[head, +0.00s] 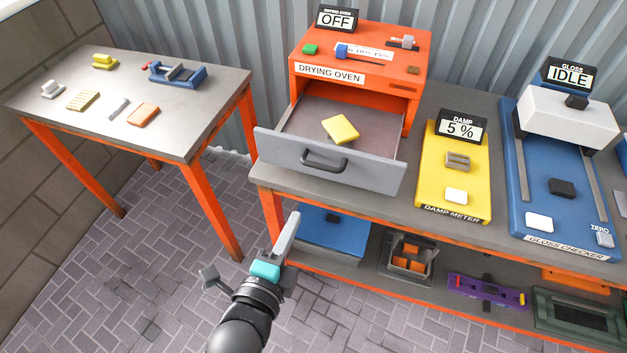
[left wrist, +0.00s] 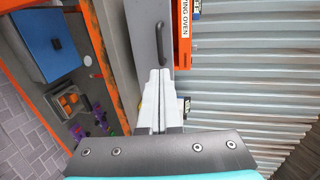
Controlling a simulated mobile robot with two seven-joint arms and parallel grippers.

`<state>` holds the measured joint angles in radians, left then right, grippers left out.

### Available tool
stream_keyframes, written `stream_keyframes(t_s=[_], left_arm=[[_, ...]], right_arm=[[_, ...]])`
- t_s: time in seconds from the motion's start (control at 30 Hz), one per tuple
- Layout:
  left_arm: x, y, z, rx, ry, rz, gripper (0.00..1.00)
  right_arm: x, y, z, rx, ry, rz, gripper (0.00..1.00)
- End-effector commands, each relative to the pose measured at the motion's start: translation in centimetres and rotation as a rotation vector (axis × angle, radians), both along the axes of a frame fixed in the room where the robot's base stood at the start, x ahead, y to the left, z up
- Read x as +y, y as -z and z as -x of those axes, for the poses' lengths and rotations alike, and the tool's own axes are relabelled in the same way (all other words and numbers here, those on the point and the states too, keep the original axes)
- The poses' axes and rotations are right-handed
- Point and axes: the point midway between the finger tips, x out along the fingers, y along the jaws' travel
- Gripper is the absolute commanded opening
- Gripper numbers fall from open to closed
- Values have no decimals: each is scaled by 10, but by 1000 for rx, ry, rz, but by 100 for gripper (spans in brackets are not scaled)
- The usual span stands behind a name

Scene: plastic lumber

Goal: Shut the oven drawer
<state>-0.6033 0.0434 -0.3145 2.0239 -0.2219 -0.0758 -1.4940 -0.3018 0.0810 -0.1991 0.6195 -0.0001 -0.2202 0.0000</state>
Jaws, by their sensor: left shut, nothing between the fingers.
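The orange drying oven (head: 365,55) stands on the grey bench, and its display reads OFF. Its grey drawer (head: 375,172) is pulled out toward me, with a dark handle (head: 324,161) on the front. A yellow block (head: 341,129) lies inside the drawer. My left gripper (head: 290,228) is shut and empty, below and in front of the drawer front, apart from it in the head view. In the left wrist view the shut fingers (left wrist: 158,85) point toward the drawer front (left wrist: 145,40) and its handle (left wrist: 163,42). My right gripper is not in view.
A yellow damp meter (head: 455,185) and a blue gloss checker (head: 540,190) stand right of the oven. A side table (head: 190,118) with small parts is at the left. The lower shelf holds a blue box (head: 325,240) and other tools. Open floor lies in front.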

Motion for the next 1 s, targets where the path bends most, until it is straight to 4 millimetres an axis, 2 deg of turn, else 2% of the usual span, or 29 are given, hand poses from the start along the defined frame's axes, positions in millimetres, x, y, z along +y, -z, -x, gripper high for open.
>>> stream_keyframes(t_s=[0.17,0.7,1.0], left_arm=[[-5,3,-17,-3,0,1,0],[-30,22,-99,-1,-1,3,0],[-39,29,-126,2,-1,3,0]], right_arm=[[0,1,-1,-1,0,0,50],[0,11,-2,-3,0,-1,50],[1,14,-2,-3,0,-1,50]])
